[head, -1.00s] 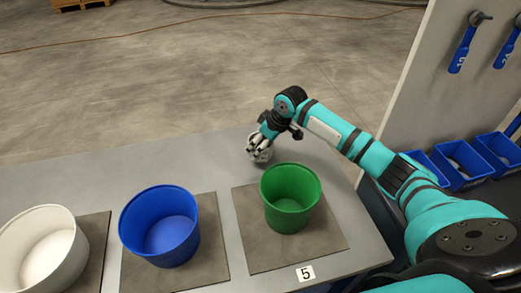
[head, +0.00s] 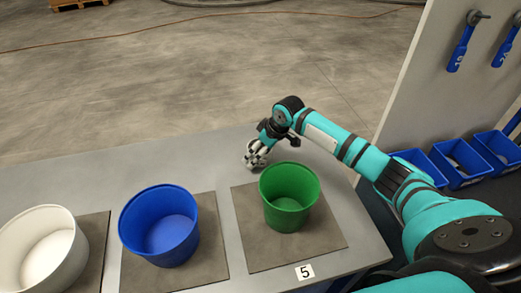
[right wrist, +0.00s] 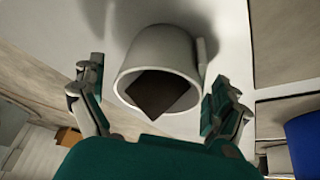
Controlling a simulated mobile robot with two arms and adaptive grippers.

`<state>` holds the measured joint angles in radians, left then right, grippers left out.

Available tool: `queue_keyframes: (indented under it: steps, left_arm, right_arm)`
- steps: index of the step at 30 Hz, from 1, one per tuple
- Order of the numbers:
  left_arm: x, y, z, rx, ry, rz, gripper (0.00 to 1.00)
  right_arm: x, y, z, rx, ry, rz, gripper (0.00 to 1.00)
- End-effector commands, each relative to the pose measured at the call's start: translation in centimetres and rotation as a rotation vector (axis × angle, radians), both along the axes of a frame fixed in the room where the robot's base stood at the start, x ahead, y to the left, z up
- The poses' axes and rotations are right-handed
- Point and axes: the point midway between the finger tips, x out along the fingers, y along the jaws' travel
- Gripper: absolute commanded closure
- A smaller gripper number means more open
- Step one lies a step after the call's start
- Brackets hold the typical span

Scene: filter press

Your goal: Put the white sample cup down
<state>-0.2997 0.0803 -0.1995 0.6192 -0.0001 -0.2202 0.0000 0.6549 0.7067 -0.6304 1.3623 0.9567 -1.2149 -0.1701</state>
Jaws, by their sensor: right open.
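The white sample cup (right wrist: 160,50) shows in the right wrist view between the two fingers of my right gripper (right wrist: 157,80). It has a small handle on its right side and a dark, angular piece inside. There is a gap between the cup and each finger. In the head view my right gripper (head: 256,158) is low over the far part of the grey table (head: 100,165), behind the green bucket; there the cup is small and hard to tell from the fingers. The cup seems to rest on the table. My left gripper is not in view.
A green bucket (head: 289,197), a blue bucket (head: 160,226) and a white bucket (head: 45,248) stand on dark square mats along the table's near side. Blue bins (head: 460,160) and a tool panel (head: 425,90) are at the right. The table's far left is clear.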

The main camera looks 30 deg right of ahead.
Motion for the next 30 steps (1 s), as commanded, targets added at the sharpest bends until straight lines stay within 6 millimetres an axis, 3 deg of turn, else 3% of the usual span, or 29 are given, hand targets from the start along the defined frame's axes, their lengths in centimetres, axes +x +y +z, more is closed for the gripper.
queue_keyframes:
  steps: [5, 18, 23, 30]
  left_arm:
    - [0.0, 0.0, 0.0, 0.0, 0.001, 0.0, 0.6]
    - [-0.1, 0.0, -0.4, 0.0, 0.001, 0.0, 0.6]
    - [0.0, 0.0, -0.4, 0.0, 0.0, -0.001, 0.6]
    - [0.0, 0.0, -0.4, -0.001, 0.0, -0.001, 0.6]
  right_arm:
    - [-0.6, -0.4, 1.8, -0.002, -0.003, 0.0, 0.0]
    - [-3.7, -2.0, 9.6, -0.001, -0.003, 0.0, 0.0]
    - [-4.2, -2.2, 10.9, 0.001, -0.001, -0.001, 0.0]
    - [-4.4, -2.2, 11.1, 0.0, 0.0, -0.001, 0.0]
